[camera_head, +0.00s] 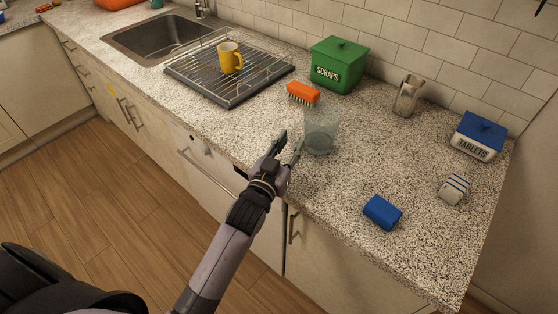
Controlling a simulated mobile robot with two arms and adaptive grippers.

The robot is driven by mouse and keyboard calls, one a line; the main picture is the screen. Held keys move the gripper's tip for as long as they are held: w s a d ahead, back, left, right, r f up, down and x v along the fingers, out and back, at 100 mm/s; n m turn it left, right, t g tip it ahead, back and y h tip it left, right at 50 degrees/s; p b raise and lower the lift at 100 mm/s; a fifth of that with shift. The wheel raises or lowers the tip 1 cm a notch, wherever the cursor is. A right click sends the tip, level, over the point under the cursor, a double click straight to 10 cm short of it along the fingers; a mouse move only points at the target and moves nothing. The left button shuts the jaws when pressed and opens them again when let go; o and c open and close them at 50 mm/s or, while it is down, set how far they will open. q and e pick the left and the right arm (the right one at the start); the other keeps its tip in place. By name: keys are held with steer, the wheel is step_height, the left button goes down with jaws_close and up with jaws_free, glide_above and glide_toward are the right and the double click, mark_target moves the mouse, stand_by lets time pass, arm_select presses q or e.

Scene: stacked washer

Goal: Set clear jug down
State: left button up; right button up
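The clear jug (321,131) is upright near the front edge of the speckled countertop (345,175), and its base appears to rest on the counter. My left gripper (291,139) is at the jug's left side, with its two fingers visibly apart. The right-hand finger is very close to the jug's side; whether it touches the jug or its handle, I cannot tell. The jug's see-through handle is hard to make out. My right gripper is not in view.
An orange brush (303,92) and a green scraps box (339,64) are behind the jug. A dish rack (205,85) holds a yellow mug (230,57). A blue block (382,212), striped item (454,189), tablets box (479,136) and metal holder (408,96) stand to the right.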

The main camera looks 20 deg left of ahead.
arm_select(q)
steer(key=s+b, duration=0.1)
steer(key=s, duration=0.9)
steer(key=shift+s+a, duration=0.15)
steer(key=shift+a, duration=0.2)
